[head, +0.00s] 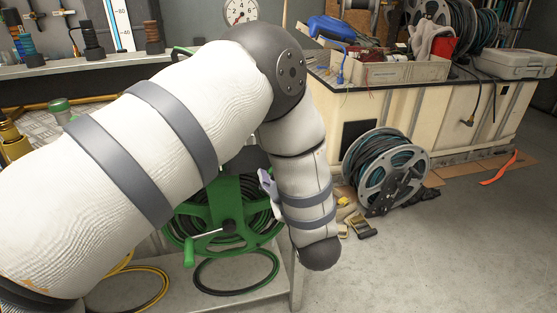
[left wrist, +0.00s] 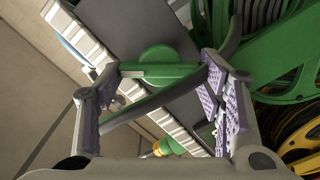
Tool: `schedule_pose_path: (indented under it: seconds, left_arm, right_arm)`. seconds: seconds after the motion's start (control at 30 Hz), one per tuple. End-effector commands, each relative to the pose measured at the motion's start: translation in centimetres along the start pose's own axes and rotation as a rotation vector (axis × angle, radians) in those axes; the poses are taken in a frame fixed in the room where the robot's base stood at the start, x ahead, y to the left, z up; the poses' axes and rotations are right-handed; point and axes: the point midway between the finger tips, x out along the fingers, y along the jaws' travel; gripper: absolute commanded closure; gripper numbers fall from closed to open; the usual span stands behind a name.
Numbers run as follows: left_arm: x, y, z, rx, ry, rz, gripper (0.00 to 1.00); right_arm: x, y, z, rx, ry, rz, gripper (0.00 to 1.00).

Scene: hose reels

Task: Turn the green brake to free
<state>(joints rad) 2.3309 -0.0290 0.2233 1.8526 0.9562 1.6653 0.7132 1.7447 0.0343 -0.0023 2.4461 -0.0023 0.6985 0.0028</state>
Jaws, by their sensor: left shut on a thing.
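The green reel (head: 185,226) stands on a low bench behind my left arm, with dark hose wound on it and a green crank handle (head: 189,252). My left arm hides much of it. My left gripper (head: 267,185) is at the reel's right side, mostly hidden by the arm. In the left wrist view, its purple-padded fingers (left wrist: 160,76) are on either side of the green brake (left wrist: 158,65), a round knob with a flat bar, and are shut on it. Any brake markings cannot be made out. My right gripper is not in view.
A grey hose reel (head: 357,178) stands on the floor to the right. Behind it is a workbench (head: 440,100) with a tray (head: 405,72), a grey case (head: 515,64) and more reels. A yellow hose (head: 160,277) lies at lower left. The floor at lower right is clear.

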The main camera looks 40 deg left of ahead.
Motion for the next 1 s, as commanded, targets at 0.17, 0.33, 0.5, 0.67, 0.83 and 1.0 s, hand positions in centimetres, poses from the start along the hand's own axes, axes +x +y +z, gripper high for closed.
schedule_pose_path:
  seconds: [0.17, 0.33, 0.5, 0.67, 0.83, 1.0]
  left_arm:
    - [0.1, 0.3, -0.3, -0.17, 0.003, 0.001, 0.66]
    - [0.1, 0.2, -0.3, -0.322, 0.003, 0.002, 0.66]
    - [0.1, 0.1, -0.2, -0.452, 0.003, 0.003, 0.66]
    - [0.1, 0.1, -0.2, -0.547, 0.002, 0.003, 0.66]
    - [0.1, 0.0, -0.1, -0.616, 0.002, 0.002, 0.66]
    - [0.1, -0.1, 0.0, -0.654, 0.001, 0.003, 0.66]
  right_arm:
    - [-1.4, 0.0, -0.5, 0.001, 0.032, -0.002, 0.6]
    - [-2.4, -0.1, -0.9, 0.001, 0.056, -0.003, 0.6]
    - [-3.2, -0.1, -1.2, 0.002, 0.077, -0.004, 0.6]
    - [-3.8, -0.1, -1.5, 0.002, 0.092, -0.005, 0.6]
    - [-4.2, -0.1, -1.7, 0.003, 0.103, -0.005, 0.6]
    - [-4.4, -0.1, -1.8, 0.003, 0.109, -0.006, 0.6]
